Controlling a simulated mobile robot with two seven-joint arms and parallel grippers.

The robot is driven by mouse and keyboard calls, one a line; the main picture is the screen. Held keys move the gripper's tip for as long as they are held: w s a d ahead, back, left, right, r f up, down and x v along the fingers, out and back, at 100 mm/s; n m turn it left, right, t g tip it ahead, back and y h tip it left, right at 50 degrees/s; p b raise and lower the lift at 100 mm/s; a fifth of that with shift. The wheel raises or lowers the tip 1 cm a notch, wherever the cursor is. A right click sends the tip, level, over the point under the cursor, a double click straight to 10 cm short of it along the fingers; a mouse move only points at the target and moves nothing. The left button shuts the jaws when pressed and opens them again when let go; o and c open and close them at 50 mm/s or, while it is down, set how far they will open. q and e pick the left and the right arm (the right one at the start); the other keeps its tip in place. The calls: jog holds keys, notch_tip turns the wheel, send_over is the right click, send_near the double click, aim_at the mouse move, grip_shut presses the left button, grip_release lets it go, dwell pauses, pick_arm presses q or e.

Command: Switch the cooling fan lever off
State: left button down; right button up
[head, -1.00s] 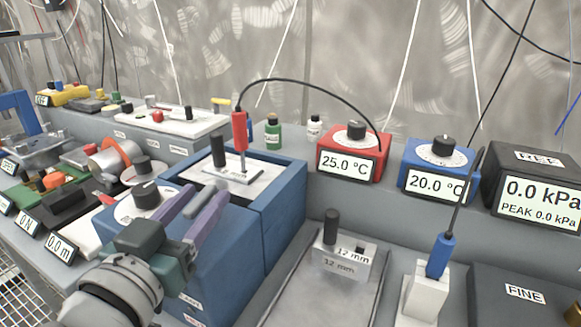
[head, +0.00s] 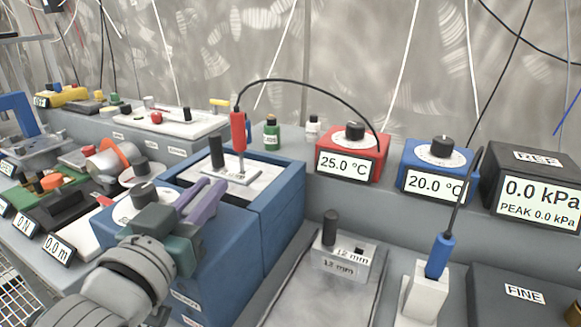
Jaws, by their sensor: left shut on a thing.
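My left gripper (head: 212,187) comes in from the lower left, with purple fingers over the top of the blue box (head: 186,262). Its fingers are close together and shut on what I take to be the cooling fan lever. The lever itself is mostly hidden by the fingers and the gripper body, so its exact position cannot be told. A dial with a black knob (head: 143,194) sits on the box just left of the fingers. My right gripper is not in view.
A red probe (head: 238,130) stands in a metal plate with a black handle (head: 217,152), right behind the gripper. Red (head: 349,158) and blue (head: 437,170) temperature units stand at the back right. A 12 mm block (head: 343,257) sits on a tray to the right.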

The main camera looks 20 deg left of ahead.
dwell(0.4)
pick_arm(q)
jog(key=shift+a+r+m+h+p, duration=0.1)
jog(key=shift+r+m+h+p, duration=0.05)
jog(key=shift+m+h+p, duration=0.55)
jog(key=shift+m+h, duration=0.6)
jog(key=shift+h, duration=0.8)
jog(key=c, duration=0.8)
grip_release()
